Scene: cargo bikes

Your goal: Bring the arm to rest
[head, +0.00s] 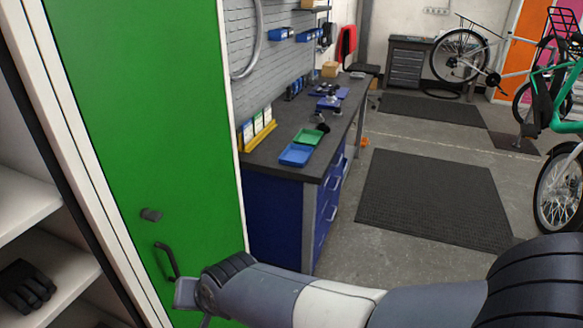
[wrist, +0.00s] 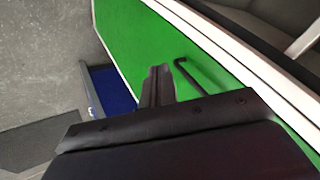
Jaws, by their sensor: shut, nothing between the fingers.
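My arm reaches in from the lower right in the head view, and its wrist end (head: 190,293) is in front of the green door (head: 130,110), close to the black door handle (head: 168,262). In the wrist view my gripper (wrist: 158,72) is shut, with its fingers together and nothing between them. The black handle (wrist: 190,76) shows just right of the fingertips there. The fingers look apart from it, but I cannot tell the gap in depth. The fingers are hidden or hard to make out in the head view.
Left of the green door are open white shelves (head: 28,205) with a black glove (head: 27,287). A blue workbench (head: 275,215) with blue (head: 297,154) and green (head: 308,137) trays stands beyond the door. A dark mat (head: 432,200) lies on open floor. Bikes (head: 562,195) stand at right.

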